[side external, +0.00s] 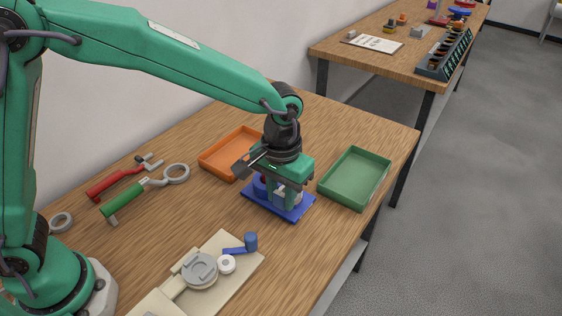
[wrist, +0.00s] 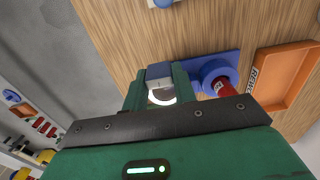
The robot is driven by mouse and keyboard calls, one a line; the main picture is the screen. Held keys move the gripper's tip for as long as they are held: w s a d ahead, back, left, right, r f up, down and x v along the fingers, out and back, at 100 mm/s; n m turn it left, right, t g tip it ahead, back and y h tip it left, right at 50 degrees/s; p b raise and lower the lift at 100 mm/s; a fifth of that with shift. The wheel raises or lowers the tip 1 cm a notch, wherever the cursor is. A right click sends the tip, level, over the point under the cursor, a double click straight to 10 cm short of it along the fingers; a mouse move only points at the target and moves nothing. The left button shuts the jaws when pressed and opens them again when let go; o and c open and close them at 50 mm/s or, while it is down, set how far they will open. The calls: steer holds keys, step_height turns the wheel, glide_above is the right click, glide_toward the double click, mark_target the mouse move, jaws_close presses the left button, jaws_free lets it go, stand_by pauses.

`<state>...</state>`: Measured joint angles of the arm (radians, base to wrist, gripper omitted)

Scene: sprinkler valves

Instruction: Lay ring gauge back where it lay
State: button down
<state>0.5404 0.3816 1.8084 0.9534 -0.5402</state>
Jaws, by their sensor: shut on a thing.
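My gripper (side external: 281,194) is low over the right part of a blue plate (side external: 296,212). In the wrist view, my gripper (wrist: 159,87) is shut on a small grey block (wrist: 159,72) with a pale round part (wrist: 161,97) below it in the picture. The fingers hide much of this piece, and I cannot tell whether it is the ring gauge or whether it touches the plate. A blue round holder (wrist: 216,74) with a red piece (wrist: 225,88) stands beside it. A green-handled tool with a grey ring (side external: 143,190) and a loose grey ring (side external: 61,222) lie on the table.
An orange tray (side external: 207,163) is behind my gripper and a green tray (side external: 329,194) is to its right. A red-handled tool (side external: 110,184) lies at the left. A beige board (side external: 232,247) with a grey round cap and a white ring is in front. Bare wood lies between them.

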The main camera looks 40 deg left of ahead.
glide_above(297, 264)
step_height(297, 264, down, 2)
steer(key=shift+f, duration=0.2)
steer(key=shift+f, duration=0.1)
steer(key=shift+f, duration=4.1)
steer(key=shift+f, duration=0.3)
steer(key=c, duration=1.1)
jaws_free()
steer(key=shift+o, duration=0.2)
steer(key=shift+r, duration=0.1)
